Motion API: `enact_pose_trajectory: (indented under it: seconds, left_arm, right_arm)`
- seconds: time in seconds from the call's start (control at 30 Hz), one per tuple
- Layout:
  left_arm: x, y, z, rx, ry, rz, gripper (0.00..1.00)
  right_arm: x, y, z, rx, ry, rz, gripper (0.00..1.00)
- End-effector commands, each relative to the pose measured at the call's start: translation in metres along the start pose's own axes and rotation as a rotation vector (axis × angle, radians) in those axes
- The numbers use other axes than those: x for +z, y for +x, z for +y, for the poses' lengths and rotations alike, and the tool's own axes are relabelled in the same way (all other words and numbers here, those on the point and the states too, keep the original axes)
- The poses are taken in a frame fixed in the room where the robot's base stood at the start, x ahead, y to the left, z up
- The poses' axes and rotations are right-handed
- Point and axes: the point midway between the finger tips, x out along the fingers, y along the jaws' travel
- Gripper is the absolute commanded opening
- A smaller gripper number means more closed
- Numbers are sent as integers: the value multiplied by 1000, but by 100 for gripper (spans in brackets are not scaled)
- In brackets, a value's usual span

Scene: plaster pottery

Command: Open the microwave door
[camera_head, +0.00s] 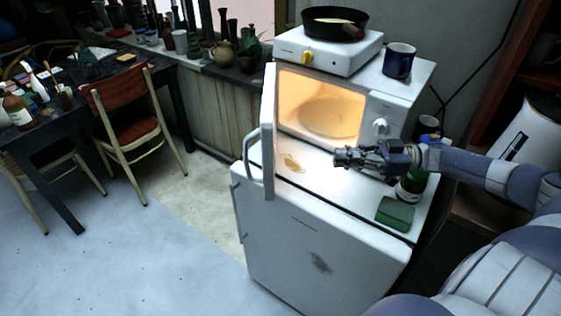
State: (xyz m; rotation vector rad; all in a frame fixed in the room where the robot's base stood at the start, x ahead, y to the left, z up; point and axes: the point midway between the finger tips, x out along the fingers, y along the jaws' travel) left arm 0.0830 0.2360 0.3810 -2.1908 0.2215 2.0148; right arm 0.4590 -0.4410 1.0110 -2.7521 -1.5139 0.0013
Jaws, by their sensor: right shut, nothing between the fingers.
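The white microwave (410,100) stands on a white fridge-like cabinet. Its door (268,125) stands open, swung out toward the left front and seen nearly edge-on, with a curved handle (254,162) on its outer side. The lit cavity (320,105) shows a round turntable inside. My right gripper (340,157) is shut and empty. It is in front of the microwave, above the cabinet top and to the right of the door, apart from it. My left gripper is not in view.
A hot plate (328,55) with a black pan (336,24) and a dark blue mug (398,60) stand on the microwave. A green sponge (395,214) and a dark jar (411,186) sit on the cabinet (320,250) near my right arm. A red chair (122,100) stands at left; floor between is clear.

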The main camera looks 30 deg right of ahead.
Motion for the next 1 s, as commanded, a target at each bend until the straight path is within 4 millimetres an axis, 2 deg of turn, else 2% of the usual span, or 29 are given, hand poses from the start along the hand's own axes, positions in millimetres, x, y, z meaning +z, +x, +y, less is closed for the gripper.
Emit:
enact_pose_trajectory:
  seconds: [0.03, 0.23, 0.7, 0.83, 1.0]
  left_arm:
    - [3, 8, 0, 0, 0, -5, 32]
    - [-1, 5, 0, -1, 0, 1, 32]
    - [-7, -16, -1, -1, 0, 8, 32]
    - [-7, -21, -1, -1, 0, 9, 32]
    - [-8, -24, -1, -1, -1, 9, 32]
  right_arm:
    - [7, 0, 0, 0, -1, 0, 0]
    - [5, 16, 0, -1, -1, 4, 0]
    - [2, 112, 0, -2, -1, 5, 0]
    - [3, 129, 0, -1, -1, 4, 0]
    - [5, 139, 0, 0, 0, 1, 0]
